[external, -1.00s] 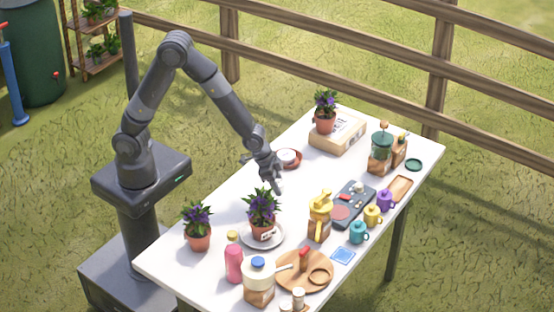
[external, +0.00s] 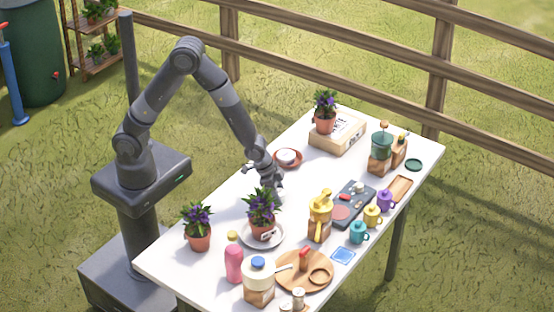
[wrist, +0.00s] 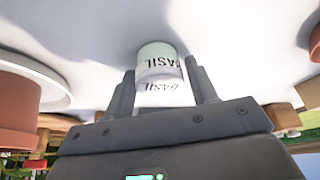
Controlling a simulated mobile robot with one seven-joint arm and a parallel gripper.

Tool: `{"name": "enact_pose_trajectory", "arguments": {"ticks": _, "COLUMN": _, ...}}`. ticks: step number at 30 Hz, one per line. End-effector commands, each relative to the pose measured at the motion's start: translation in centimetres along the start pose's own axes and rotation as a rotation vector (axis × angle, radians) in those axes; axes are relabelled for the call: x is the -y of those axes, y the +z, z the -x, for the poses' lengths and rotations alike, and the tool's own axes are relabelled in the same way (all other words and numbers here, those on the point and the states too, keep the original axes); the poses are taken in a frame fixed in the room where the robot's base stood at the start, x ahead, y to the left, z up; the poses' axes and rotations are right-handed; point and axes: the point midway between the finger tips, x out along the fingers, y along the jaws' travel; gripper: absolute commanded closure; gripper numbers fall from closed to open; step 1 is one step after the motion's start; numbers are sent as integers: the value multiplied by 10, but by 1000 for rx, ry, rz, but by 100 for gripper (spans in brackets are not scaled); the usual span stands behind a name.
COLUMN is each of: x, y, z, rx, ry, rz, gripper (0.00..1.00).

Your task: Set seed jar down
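The seed jar (wrist: 159,62) is a small pale cylinder with a white label reading BASIL, in the middle of the wrist view. My gripper (wrist: 166,85) has one finger on each side of it, shut on it, and the jar's end reaches past the fingertips. In the external view my gripper (external: 277,188) points down low over the white table (external: 215,270), behind the potted plant on the saucer. Only a small whitish bit of the jar shows there. Whether the jar's base touches the table cannot be told.
A purple-flowered plant (external: 262,204) on a grey saucer (external: 277,238) stands close in front of my gripper. A red dish (external: 288,165) lies just behind. A yellow-topped jar (external: 320,205) and a dark board (external: 355,197) stand to the right. Bare tabletop lies left of my gripper.

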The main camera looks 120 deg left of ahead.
Motion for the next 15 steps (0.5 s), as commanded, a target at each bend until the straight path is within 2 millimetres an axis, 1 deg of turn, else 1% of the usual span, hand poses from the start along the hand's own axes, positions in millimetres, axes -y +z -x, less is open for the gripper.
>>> {"name": "enact_pose_trajectory", "arguments": {"ticks": 1, "x": 0, "y": 0, "z": 0, "rx": 0, "ry": 0, "rz": 0, "gripper": 43}}
{"name": "enact_pose_trajectory", "arguments": {"ticks": 4, "x": 0, "y": 0, "z": 0, "rx": 0, "ry": 0, "rz": 0, "gripper": 35}}
{"name": "enact_pose_trajectory", "arguments": {"ticks": 11, "x": 0, "y": 0, "z": 0, "rx": 0, "ry": 0, "rz": 0, "gripper": 35}}
{"name": "enact_pose_trajectory", "arguments": {"ticks": 15, "x": 0, "y": -1, "z": 6, "rx": 0, "ry": 0, "rz": 0, "gripper": 35}}
